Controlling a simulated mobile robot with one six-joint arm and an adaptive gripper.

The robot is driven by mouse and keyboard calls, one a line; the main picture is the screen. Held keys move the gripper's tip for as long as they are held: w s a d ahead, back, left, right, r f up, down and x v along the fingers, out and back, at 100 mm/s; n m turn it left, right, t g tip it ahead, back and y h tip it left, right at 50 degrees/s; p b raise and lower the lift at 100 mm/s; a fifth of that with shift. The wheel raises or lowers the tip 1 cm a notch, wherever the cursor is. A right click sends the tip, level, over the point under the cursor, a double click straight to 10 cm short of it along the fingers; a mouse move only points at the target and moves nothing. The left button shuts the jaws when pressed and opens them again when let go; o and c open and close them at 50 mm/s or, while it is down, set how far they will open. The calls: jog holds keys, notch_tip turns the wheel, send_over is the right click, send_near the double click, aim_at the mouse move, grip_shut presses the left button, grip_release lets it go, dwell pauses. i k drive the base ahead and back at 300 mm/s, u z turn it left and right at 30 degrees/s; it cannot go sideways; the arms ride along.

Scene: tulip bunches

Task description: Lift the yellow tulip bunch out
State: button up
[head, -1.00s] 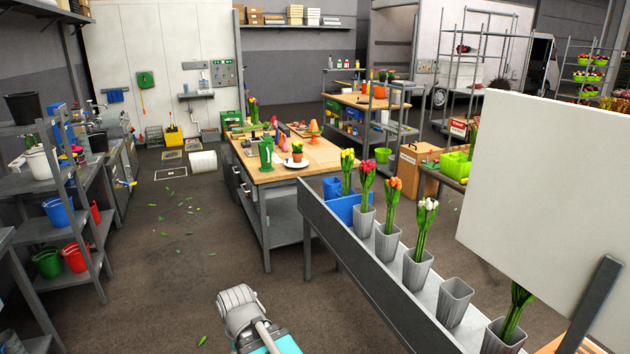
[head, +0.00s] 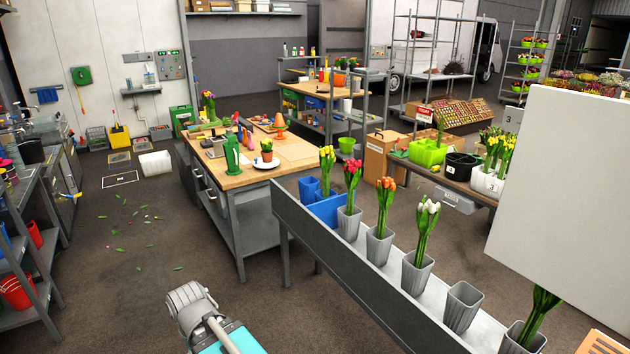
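A yellow tulip bunch (head: 327,159) stands upright at the far end of the row on the long grey trough (head: 385,280). Its stems go down at the blue crate (head: 327,212); I cannot tell what holds their lower ends. Red (head: 352,178), orange (head: 385,190) and white (head: 427,212) bunches stand nearer in grey ribbed pots. Another group of yellow tulips (head: 499,150) stands at a white container on the right-hand bench. Part of my arm shows at the bottom left, well apart from the tulips. My gripper is not in view.
An empty grey pot (head: 462,307) stands beyond a near pot (head: 523,338) whose flower heads are hidden by a big white panel (head: 570,190). A wooden-topped worktable (head: 240,170) stands left of the trough.

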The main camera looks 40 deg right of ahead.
aim_at(326, 164)
jog(key=z, duration=0.25)
jog(key=i, duration=0.6)
jog(key=z, duration=0.8)
jog(key=i, duration=0.45)
jog(key=z, duration=0.4)
jog(key=k, duration=0.9)
jog(key=z, duration=0.15)
jog(key=i, duration=0.75)
